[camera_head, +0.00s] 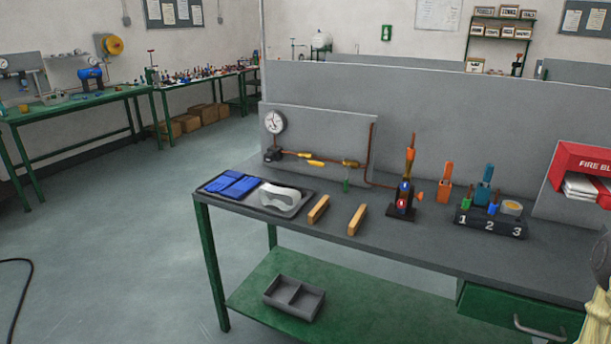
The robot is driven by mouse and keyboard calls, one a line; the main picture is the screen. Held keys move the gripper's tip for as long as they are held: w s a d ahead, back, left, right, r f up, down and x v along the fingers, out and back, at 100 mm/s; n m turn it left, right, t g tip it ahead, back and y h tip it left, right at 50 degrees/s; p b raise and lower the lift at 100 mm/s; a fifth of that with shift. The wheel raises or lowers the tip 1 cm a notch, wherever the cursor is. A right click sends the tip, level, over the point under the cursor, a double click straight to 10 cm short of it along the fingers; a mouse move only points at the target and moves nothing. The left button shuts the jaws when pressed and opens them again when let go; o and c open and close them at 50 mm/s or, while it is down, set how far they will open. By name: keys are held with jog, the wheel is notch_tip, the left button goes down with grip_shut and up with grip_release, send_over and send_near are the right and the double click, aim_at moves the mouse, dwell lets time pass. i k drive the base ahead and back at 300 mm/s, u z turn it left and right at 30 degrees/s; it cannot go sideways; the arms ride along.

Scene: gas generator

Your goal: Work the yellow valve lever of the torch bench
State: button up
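The torch bench (400,243) has a grey top and green legs. A copper pipe (330,158) runs along the low grey back panel from a round gauge (275,123) on the left. Yellow pieces sit on this pipe: a yellow lever (316,163) just right of the gauge, lying roughly along the pipe, and a yellow fitting (350,163) further right with a green part below. The pipe leads down to a torch (405,185) with an orange upper part and a dark base.
A grey divided bin (294,297) stands on the lower shelf. Left floor is mostly clear.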

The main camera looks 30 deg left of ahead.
aim_at(313, 162)
jog(key=k, duration=0.15)
jog(key=u, duration=0.9)
